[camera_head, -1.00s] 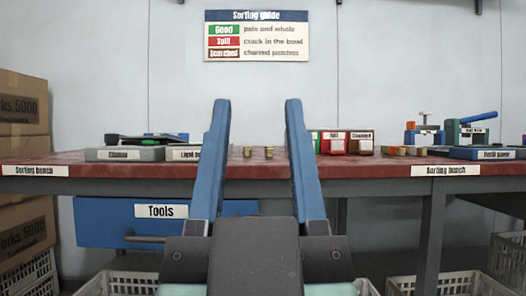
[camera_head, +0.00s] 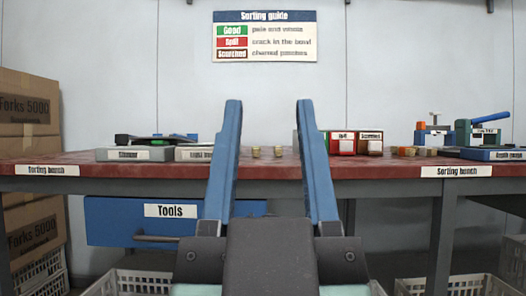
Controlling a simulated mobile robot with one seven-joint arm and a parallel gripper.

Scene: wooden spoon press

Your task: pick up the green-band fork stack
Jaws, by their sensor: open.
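My gripper (camera_head: 269,104) is in the middle of the head view, its two long blue fingers pointing up, spread apart with nothing between them. Beyond it is the dark red sorting bench (camera_head: 110,172). Two small tan stacks, one on the left (camera_head: 256,152) and one on the right (camera_head: 278,152), stand on the bench and show in the gap between the fingers, farther away than the gripper. More small tan and orange pieces (camera_head: 410,152) are at the right of the bench. All are too small to tell a green band or whether they are forks.
A grey tray (camera_head: 136,154) and another labelled box are on the bench at left. A blue and green press-like tool (camera_head: 474,134) is at far right. A blue tools drawer (camera_head: 115,222) hangs under the bench edge.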

